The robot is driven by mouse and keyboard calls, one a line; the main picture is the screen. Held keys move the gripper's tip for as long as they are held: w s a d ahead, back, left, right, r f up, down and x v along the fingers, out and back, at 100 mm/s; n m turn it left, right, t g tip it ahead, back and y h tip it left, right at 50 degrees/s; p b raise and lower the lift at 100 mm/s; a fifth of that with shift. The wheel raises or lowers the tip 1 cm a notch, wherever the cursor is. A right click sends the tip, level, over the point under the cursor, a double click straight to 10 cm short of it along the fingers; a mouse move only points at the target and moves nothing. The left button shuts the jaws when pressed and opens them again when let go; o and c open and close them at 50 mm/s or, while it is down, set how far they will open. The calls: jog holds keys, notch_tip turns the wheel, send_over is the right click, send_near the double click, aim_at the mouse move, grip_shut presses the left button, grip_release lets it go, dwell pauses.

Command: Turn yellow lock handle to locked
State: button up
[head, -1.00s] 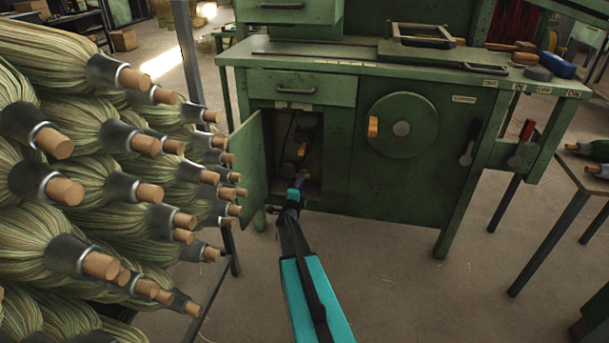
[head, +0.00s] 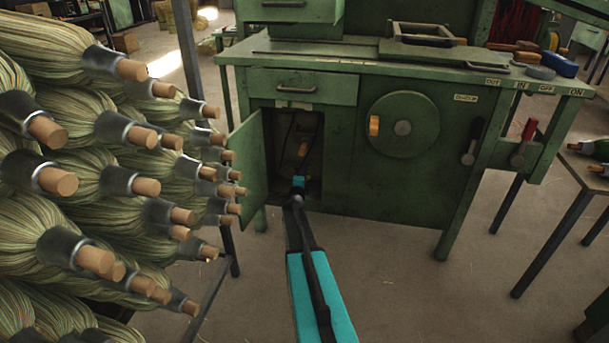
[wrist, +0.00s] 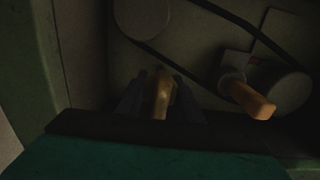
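A yellow-orange handle (wrist: 162,94) stands inside the dark cabinet, between the two dark fingers of my gripper (wrist: 161,104) in the wrist view. The fingers flank it closely; it is too dark to tell whether they press on it. A second orange handle (wrist: 250,98), on a grey round hub with a red mark near it, sits to the right, apart from the fingers. In the head view my gripper (head: 298,183) reaches into the open cabinet, its tips hard to make out. An orange handle (head: 303,149) shows just above it. I cannot tell which handle is the lock.
The green cabinet door (head: 250,170) stands open left of my arm. A green wheel with an orange knob (head: 374,125) is on the front to the right. Stacked brooms (head: 110,180) crowd the left. A dark belt (wrist: 232,20) crosses inside the cabinet. Floor right of my arm is clear.

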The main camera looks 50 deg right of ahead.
jog(key=shift+c, duration=0.5)
jog(key=c, duration=0.6)
